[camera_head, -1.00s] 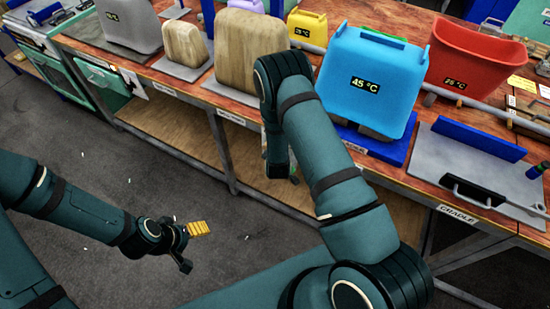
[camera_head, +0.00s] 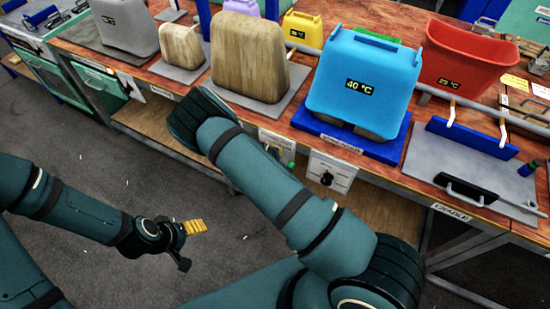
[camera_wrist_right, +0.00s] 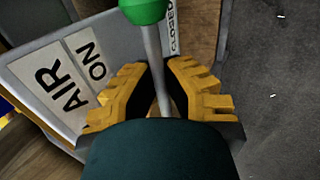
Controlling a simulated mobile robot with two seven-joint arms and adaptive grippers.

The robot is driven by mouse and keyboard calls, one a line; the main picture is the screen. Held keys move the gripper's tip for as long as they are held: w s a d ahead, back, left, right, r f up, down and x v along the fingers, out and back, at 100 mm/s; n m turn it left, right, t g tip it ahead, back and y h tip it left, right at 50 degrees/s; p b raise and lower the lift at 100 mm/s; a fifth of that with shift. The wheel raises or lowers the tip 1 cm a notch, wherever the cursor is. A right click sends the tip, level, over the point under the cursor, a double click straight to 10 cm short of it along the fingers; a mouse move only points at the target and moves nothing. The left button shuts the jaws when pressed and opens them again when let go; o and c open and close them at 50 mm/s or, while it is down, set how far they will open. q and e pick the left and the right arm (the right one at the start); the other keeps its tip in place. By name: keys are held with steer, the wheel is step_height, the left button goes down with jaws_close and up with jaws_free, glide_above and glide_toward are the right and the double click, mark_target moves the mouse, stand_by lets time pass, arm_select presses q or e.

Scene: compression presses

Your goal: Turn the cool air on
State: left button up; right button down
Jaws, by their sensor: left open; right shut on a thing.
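In the right wrist view, a lever with a green knob (camera_wrist_right: 145,10) and a grey shaft (camera_wrist_right: 152,50) stands beside a grey panel (camera_wrist_right: 38,88) with white labels reading "AIR" and "ON". My right gripper (camera_wrist_right: 157,88) has its yellow-padded fingers on either side of the shaft, below the knob, and is shut on it. In the head view my right arm hides that gripper. A blue form (camera_head: 366,85) on a blue base reads 40 °C. My left gripper (camera_head: 190,229) is open and empty above the floor, away from the bench.
A white panel with a black knob (camera_head: 327,178) is on the bench front. Wood-grained blocks (camera_head: 248,60), a red bin (camera_head: 470,62) reading 25 °C and a grey cradle plate (camera_head: 425,160) stand on the bench. The floor at left is clear.

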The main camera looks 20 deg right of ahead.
steer(key=shift+d+r, duration=0.1)
steer(key=c, duration=1.3)
jaws_free()
steer(key=v, duration=1.2)
